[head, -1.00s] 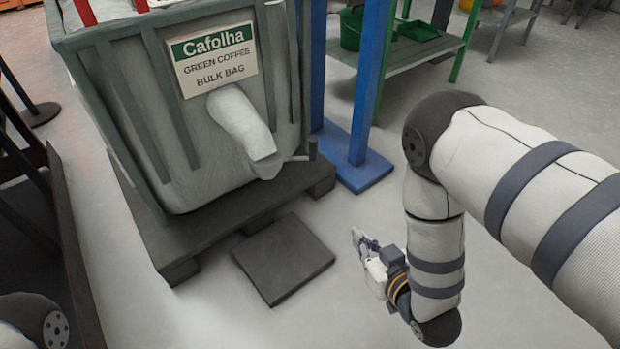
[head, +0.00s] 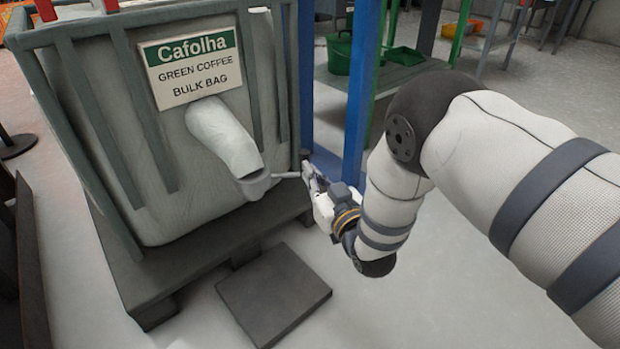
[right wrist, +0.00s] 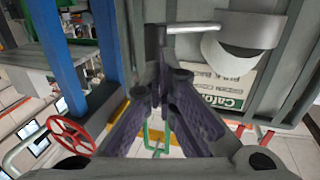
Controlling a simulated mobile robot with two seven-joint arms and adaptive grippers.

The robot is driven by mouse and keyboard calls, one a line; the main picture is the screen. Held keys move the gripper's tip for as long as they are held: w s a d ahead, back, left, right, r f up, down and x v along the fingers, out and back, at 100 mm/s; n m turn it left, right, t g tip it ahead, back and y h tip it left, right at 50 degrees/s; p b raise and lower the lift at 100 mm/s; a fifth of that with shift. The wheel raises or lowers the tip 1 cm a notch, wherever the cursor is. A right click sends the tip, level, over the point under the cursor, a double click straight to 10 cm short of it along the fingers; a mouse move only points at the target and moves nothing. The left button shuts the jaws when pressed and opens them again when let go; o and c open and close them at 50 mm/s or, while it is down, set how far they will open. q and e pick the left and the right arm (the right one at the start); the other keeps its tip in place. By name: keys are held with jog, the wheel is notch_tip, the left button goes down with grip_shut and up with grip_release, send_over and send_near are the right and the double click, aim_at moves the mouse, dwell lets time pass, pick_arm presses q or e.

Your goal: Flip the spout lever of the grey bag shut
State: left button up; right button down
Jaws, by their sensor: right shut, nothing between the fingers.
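The grey bag (head: 178,205) hangs in a grey frame, with a pale spout (head: 225,137) angling down from its front. A grey collar (head: 256,184) sits at the spout's mouth. The thin lever (head: 287,175) sticks out from the collar to the right; in the right wrist view its rod (right wrist: 192,28) runs left from the collar (right wrist: 240,38) to a dark grip. My right gripper (head: 310,178) is at the lever's outer end, shut and empty. Its fingers (right wrist: 162,80) show close to the grip; whether they touch it I cannot tell. My left gripper is out of view.
A dark pallet (head: 160,268) lies under the bag and a dark flat slab (head: 273,293) lies on the floor before it. A blue post (head: 362,90) stands behind my right gripper. A green bin (head: 341,54) stands farther back.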

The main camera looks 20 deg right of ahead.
jog(key=shift+w, duration=0.4)
jog(key=shift+w+d+r, duration=0.15)
jog(key=shift+w, duration=0.35)
jog(key=shift+w+d+r, duration=0.1)
jog(key=shift+w+d, duration=0.05)
jog(key=shift+w, duration=0.3)
